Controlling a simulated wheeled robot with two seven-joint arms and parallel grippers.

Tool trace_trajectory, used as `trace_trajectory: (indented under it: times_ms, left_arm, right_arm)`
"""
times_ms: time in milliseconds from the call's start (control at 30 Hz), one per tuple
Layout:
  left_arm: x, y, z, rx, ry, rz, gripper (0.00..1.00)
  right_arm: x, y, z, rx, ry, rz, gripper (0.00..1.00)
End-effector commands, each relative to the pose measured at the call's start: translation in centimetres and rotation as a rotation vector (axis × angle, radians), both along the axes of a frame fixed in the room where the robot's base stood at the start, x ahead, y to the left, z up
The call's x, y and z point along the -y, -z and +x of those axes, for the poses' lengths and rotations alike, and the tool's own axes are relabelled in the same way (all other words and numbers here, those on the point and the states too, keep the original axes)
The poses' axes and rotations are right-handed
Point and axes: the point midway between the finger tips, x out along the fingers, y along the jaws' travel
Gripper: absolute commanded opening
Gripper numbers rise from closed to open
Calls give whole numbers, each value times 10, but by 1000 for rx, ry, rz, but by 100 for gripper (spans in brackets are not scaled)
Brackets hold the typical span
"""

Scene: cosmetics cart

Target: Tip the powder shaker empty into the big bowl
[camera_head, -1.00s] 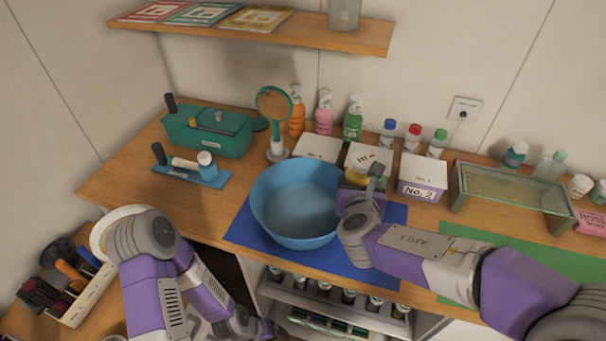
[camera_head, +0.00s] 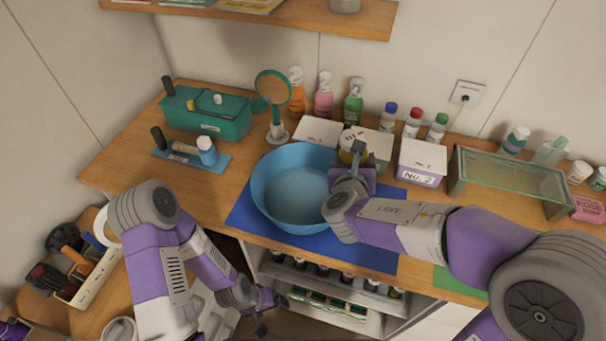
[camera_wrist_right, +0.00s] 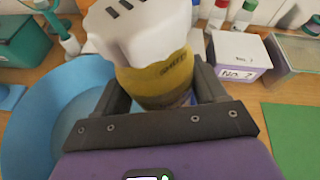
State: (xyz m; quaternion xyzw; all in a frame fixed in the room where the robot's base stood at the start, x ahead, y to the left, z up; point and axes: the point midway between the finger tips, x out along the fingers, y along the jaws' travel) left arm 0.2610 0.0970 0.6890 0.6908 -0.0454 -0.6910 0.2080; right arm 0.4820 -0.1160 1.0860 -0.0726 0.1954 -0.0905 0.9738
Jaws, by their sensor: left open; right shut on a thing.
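The powder shaker (camera_head: 351,157) has a white cap with dark slots and a yellow body. My right gripper (camera_head: 352,172) is shut on it and holds it just right of the bowl's rim, roughly upright. In the right wrist view the shaker (camera_wrist_right: 158,78) sits between the two fingers, cap up, with dark lettering on the yellow part. Its lower end is partly hidden by the gripper. The big blue bowl (camera_head: 296,198) stands on a blue mat (camera_head: 345,248), and its inside looks empty. My left gripper (camera_head: 263,312) is open and empty, low in front of the counter.
Lidded white boxes (camera_head: 421,162) and several bottles (camera_head: 354,102) line the back. A green case (camera_head: 206,115) and a mirror (camera_head: 273,95) stand left, a glass-topped stand (camera_head: 512,180) right. A shelf (camera_head: 340,22) overhangs the back wall.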

Motion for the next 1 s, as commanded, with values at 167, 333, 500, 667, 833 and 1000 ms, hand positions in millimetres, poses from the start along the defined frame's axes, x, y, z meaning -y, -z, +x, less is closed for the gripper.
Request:
trace_trajectory:
  times_ms: [167,333,500,667,833,1000]
  left_arm:
    - [0,-10,0,0,0,0,84]
    - [0,-16,0,0,0,0,84]
    - [0,-21,0,0,0,0,84]
    - [0,-37,0,0,0,0,84]
    - [0,-36,0,0,0,0,84]
    - [0,-40,0,0,0,0,84]
  right_arm:
    - [-7,5,0,-12,-3,-120,38]
    - [-13,10,1,-20,-2,-229,38]
    - [-20,15,1,-28,-2,-339,38]
    - [-27,5,2,-37,-3,-440,38]
    - [-28,12,2,-48,0,-552,38]
    - [-29,11,2,-55,-1,-660,38]
